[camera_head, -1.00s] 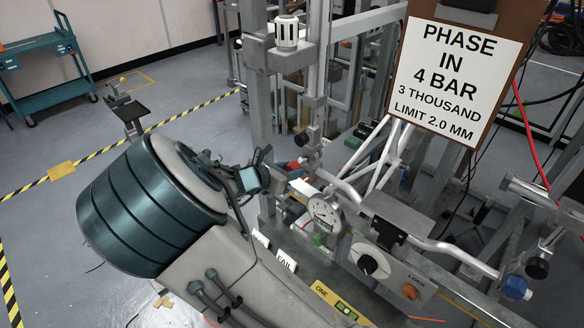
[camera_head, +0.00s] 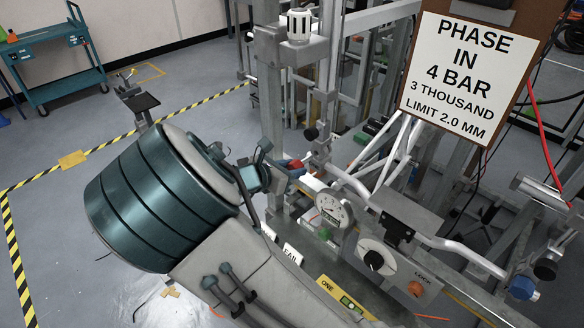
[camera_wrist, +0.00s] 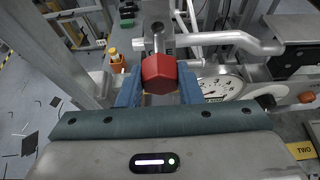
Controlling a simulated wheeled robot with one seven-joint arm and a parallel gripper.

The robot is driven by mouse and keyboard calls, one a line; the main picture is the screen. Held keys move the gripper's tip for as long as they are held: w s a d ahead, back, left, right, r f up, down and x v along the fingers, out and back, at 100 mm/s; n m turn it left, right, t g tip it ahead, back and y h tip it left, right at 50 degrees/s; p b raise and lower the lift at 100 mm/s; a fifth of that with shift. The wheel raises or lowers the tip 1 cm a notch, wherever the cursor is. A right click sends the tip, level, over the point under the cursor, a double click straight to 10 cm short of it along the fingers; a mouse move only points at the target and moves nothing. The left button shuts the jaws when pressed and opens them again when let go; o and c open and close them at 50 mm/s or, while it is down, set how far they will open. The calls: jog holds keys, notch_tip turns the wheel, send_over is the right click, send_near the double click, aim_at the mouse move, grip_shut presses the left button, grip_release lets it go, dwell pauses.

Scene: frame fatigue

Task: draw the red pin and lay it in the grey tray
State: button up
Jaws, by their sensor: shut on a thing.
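The red pin's six-sided head (camera_wrist: 158,73) is between the two blue fingertips of my gripper (camera_wrist: 158,92) in the wrist view. My gripper is shut on it. A bare metal rod shows beyond the head; I cannot tell whether its far end is inside a hole. In the head view, the red head (camera_head: 292,163) shows small at the tip of my gripper (camera_head: 285,172), beside the upright metal frame. A flat dark grey plate (camera_head: 408,213) lies right of the dial; I cannot tell whether it is the grey tray.
A round dial gauge (camera_head: 331,209) and a knob panel (camera_head: 388,266) stand close to the right of my gripper. A bent metal bar (camera_head: 455,250) runs past them. A grey upright column (camera_head: 270,100) rises behind. Open floor lies to the left.

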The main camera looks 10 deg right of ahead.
jog(key=shift+s+a, duration=0.6)
jog(key=shift+a, duration=0.25)
jog(key=shift+s+a, duration=0.6)
jog(key=shift+a, duration=0.2)
